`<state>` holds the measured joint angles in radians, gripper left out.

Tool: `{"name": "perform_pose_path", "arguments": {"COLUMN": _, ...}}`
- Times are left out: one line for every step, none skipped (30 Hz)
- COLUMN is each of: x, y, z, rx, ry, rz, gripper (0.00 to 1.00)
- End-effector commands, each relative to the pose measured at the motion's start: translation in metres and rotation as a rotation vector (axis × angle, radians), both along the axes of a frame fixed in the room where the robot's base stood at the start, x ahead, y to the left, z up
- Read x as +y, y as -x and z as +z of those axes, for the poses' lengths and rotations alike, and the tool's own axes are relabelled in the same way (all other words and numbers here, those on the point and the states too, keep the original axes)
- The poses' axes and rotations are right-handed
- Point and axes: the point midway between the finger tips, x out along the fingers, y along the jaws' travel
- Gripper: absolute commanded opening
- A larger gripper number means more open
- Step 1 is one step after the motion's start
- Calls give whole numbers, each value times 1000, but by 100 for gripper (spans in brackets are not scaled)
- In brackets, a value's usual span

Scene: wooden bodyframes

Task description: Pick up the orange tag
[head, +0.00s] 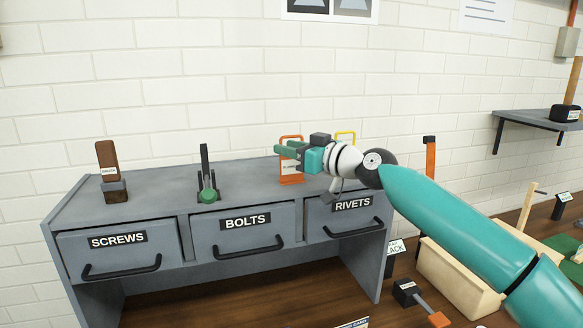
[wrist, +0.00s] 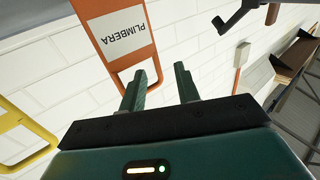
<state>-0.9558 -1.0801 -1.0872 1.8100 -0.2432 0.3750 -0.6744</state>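The orange tag (head: 291,176) with a white label stands upright at the back of the grey workbench, its upper loop partly hidden behind my gripper (head: 280,153). In the wrist view the tag (wrist: 146,57) shows upside down with the label PLIMBERA, at the upper left. My gripper (wrist: 160,82) is open and empty, its two green fingers apart. The left finger overlaps the tag's loop in that view; the right finger lies to the right of it against the wall. I cannot tell whether the finger touches the loop.
A yellow tag (head: 345,136) stands behind my wrist; it also shows at the left of the wrist view (wrist: 47,136). A green-based lever (head: 207,194) and a brown block on a stand (head: 108,165) are further left on the workbench (head: 150,200). The brick wall is close behind.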

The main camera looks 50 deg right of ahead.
Motion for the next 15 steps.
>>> {"name": "perform_pose_path", "arguments": {"x": 1, "y": -6, "z": -1, "rx": 1, "ry": 0, "rz": 2, "gripper": 32}}
{"name": "perform_pose_path", "arguments": {"x": 1, "y": -9, "z": -1, "rx": 1, "ry": 1, "rz": 3, "gripper": 32}}
{"name": "perform_pose_path", "arguments": {"x": 2, "y": -16, "z": -2, "rx": 2, "ry": 1, "rz": 4, "gripper": 32}}
{"name": "perform_pose_path", "arguments": {"x": 2, "y": -21, "z": -3, "rx": 2, "ry": 1, "rz": 5, "gripper": 32}}
{"name": "perform_pose_path", "arguments": {"x": 2, "y": -26, "z": -4, "rx": 2, "ry": 1, "rz": 5, "gripper": 32}}
{"name": "perform_pose_path", "arguments": {"x": 2, "y": -32, "z": -5, "rx": 1, "ry": 1, "rz": 5, "gripper": 32}}
{"name": "perform_pose_path", "arguments": {"x": 3, "y": -37, "z": -5, "rx": 1, "ry": 1, "rz": 5, "gripper": 32}}
{"name": "perform_pose_path", "arguments": {"x": 3, "y": -41, "z": -5, "rx": 1, "ry": 1, "rz": 6, "gripper": 32}}
{"name": "perform_pose_path", "arguments": {"x": 3, "y": -45, "z": -5, "rx": 1, "ry": 0, "rz": 5, "gripper": 32}}
{"name": "perform_pose_path", "arguments": {"x": 3, "y": -47, "z": -5, "rx": 2, "ry": 0, "rz": 5, "gripper": 32}}
{"name": "perform_pose_path", "arguments": {"x": 4, "y": -49, "z": -5, "rx": 2, "ry": 0, "rz": 5, "gripper": 32}}
{"name": "perform_pose_path", "arguments": {"x": 4, "y": -51, "z": -5, "rx": 1, "ry": 0, "rz": 4, "gripper": 32}}
{"name": "perform_pose_path", "arguments": {"x": 4, "y": -51, "z": -5, "rx": 1, "ry": 0, "rz": 4, "gripper": 32}}
{"name": "perform_pose_path", "arguments": {"x": 3, "y": -51, "z": -5, "rx": 1, "ry": 0, "rz": 4, "gripper": 32}}
{"name": "perform_pose_path", "arguments": {"x": 3, "y": -51, "z": -5, "rx": 1, "ry": 0, "rz": 3, "gripper": 32}}
